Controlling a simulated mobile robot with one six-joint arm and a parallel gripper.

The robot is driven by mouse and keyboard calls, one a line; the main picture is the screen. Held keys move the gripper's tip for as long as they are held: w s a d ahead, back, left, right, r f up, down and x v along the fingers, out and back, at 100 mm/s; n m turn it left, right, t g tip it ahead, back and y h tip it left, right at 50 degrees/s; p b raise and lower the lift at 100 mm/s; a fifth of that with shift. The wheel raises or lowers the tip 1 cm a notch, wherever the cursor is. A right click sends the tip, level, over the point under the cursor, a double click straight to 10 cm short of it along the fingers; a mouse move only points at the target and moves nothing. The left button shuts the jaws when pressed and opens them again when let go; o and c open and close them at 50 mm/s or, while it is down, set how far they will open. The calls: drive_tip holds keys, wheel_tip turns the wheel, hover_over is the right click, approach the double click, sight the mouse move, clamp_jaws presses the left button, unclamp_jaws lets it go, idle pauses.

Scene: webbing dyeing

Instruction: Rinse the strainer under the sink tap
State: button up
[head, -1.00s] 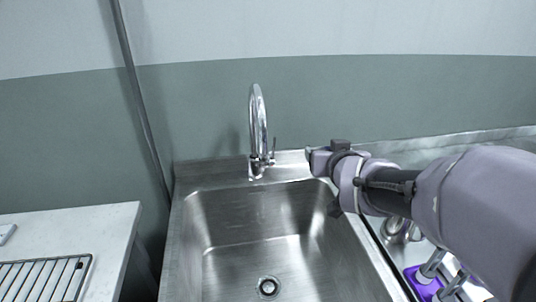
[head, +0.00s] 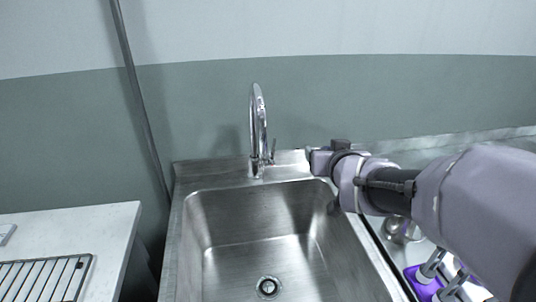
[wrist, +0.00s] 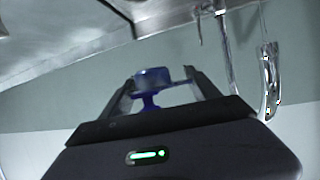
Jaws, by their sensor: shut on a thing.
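My gripper (head: 322,160) is at the back right of the steel sink (head: 262,222), to the right of the tap and apart from it. In the wrist view my gripper (wrist: 160,78) is shut on a small blue thing (wrist: 150,102), apparently part of the strainer. The strainer's mesh cannot be made out in either view. The chrome gooseneck tap (head: 258,125) stands at the sink's back rim. It also shows at the right in the wrist view (wrist: 268,85). No water stream can be made out. The sink basin is empty, with its drain (head: 268,287) visible.
A white counter (head: 90,225) with a wire rack (head: 45,280) is at the left. A purple holder (head: 420,285) with grey handles and a shiny metal thing (head: 395,228) lie right of the sink, partly behind my arm. A wall stands behind the tap.

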drive_tip(key=s+d+p, duration=0.4)
drive_tip(key=d, duration=0.2)
drive_tip(key=shift+s+d, duration=0.25)
drive_tip(key=shift+s, duration=0.15)
idle(1.2)
drive_tip(key=s+d+r+p, duration=0.3)
drive_tip(key=d+r+p, duration=0.1)
drive_tip(key=p, duration=0.2)
drive_tip(key=shift+w, duration=0.1)
idle(0.8)
